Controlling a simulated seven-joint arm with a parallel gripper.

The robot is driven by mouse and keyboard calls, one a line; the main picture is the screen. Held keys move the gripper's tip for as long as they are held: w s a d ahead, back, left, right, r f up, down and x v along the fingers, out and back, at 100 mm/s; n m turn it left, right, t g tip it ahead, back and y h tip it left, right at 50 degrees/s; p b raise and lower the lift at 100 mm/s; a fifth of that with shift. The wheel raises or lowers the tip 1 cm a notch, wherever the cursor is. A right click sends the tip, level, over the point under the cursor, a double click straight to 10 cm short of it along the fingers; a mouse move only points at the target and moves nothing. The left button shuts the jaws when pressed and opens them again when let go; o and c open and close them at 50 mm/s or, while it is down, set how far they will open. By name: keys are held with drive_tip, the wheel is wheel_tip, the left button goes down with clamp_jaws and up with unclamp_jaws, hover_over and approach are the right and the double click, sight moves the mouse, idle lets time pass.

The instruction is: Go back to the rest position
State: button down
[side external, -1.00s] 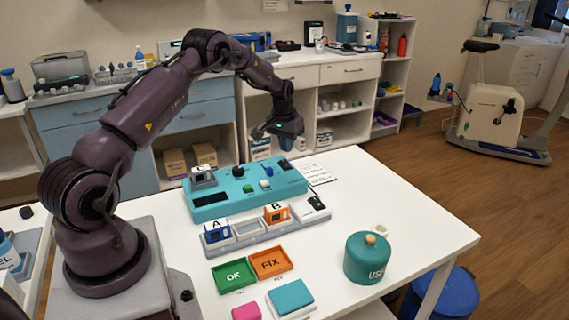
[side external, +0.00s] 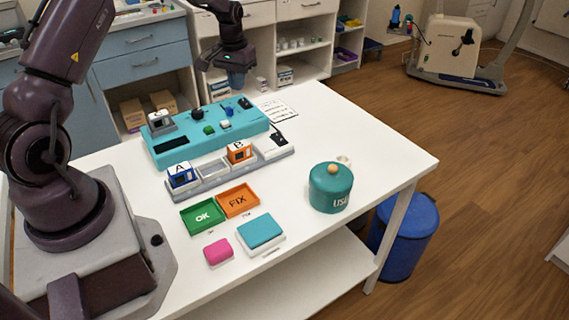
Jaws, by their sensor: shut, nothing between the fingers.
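My gripper (side external: 237,80) hangs pointing down above the far right part of the teal console (side external: 180,153), apart from it. Its fingers are shut and hold nothing. The console carries a grey block marked C (side external: 160,122) at its left end and several knobs and buttons. In front of it is a grey rack (side external: 212,170) with a blue block A (side external: 181,175) on the left and an orange block B (side external: 239,151) further right; a slot between them is empty.
A green OK tray (side external: 202,216), an orange FIX tray (side external: 238,200), a pink block (side external: 218,251) and a teal-topped box (side external: 261,232) lie in front. A teal lidded jar (side external: 330,188) stands to the right. A blue bin (side external: 408,238) is on the floor. The table's right side is clear.

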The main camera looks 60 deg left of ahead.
drive_tip(key=s+d+r+m+t, duration=0.2)
drive_tip(key=s+d+r+m, duration=0.1)
drive_tip(key=s+d+r, duration=0.7)
drive_tip(key=s+d+r+m+t, duration=0.3)
drive_tip(key=s+d+r, duration=0.7)
drive_tip(key=d, duration=0.6)
drive_tip(key=shift+s+r, duration=0.25)
drive_tip(key=shift+s, duration=0.55)
